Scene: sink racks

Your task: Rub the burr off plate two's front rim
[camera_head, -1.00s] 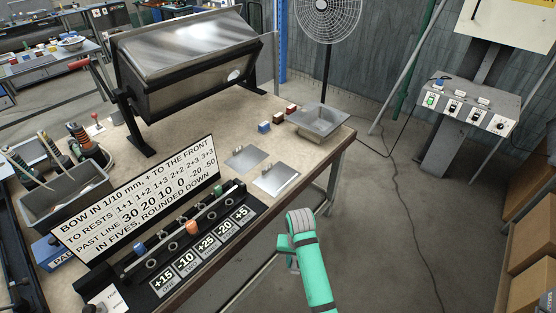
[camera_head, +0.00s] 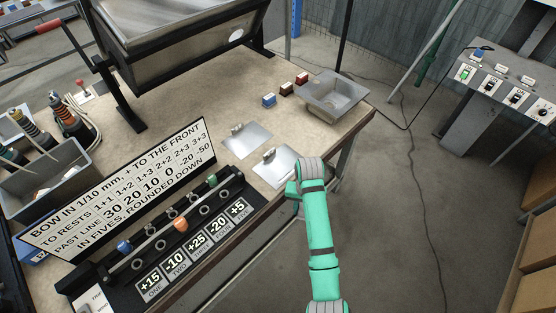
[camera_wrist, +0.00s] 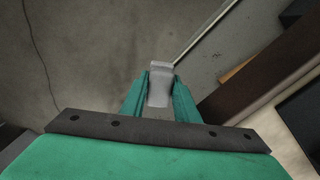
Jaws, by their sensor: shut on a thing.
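Two flat grey metal plates, each with a small raised piece, lie on the bench: a farther plate (camera_head: 250,138) and a nearer plate (camera_head: 276,169). My arm overlaps the nearer plate's right side in the head view. I cannot tell which is plate two, and no burr can be made out. In the wrist view my gripper (camera_wrist: 159,78) is shut on a pale grey block (camera_wrist: 158,92), with dark floor beyond it. In the head view my gripper is at the bench's front edge, largely hidden by my arm.
A black rack (camera_head: 165,250) with numbered labels and coloured pegs stands along the bench front, below a white sign (camera_head: 130,190). A grey tray (camera_head: 335,98) and small blue, dark and red blocks are at the back right. A large metal box (camera_head: 180,40) stands behind.

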